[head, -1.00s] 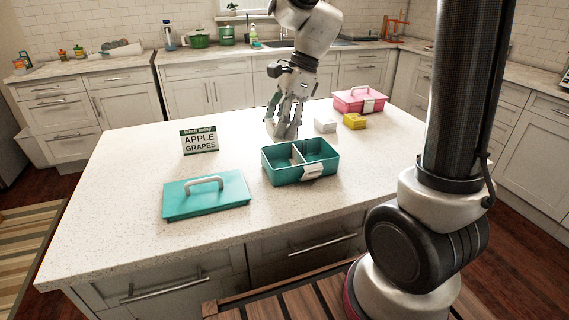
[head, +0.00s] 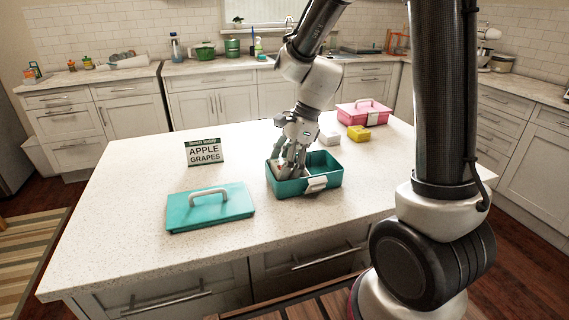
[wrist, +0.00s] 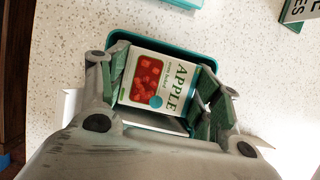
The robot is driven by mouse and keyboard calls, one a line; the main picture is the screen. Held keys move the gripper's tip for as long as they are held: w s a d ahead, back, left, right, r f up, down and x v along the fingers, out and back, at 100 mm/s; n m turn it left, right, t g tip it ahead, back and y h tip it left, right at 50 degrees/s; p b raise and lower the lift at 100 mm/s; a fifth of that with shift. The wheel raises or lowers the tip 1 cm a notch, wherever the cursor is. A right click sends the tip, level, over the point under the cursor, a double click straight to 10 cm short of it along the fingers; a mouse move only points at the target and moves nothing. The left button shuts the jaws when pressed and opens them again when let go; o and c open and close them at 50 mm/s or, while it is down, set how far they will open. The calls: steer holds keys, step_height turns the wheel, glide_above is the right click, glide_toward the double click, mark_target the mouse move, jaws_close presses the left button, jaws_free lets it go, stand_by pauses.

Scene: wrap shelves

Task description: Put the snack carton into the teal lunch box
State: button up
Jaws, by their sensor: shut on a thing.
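The open teal lunch box (head: 328,177) stands on the island counter, its pale latch facing front. My gripper (head: 290,170) points down into its left part. In the wrist view, the fingers are shut on the snack carton (wrist: 153,84), a white and green box marked APPLE with a red fruit picture. The teal rim (wrist: 170,50) shows around the carton there. The carton is over or inside the left compartment; I cannot tell whether it touches the floor. In the head view the fingers mostly hide it.
A teal lid with a grey handle (head: 209,207) lies left of the box. A sign reading APPLE GRAPES (head: 204,152) stands behind the lid. The front counter is clear.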

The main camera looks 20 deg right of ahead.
steer(key=shift+f, duration=0.35)
steer(key=o, duration=0.7)
steer(key=shift+o, duration=0.2)
steer(key=shift+r, duration=0.35)
steer(key=v, duration=1.1)
steer(key=s+d+r+n+t+h, duration=0.2)
steer(key=s+d+n, duration=0.3)
steer(key=s+n, duration=0.4)
steer(key=s+d+r+n+t+h, duration=0.2)
steer(key=s+d+n, duration=0.3)
steer(key=s+n, duration=0.4)
steer(key=shift+s+d+r+h, duration=0.25)
steer(key=shift+s+d+h, duration=0.05)
steer(key=shift+s, duration=0.2)
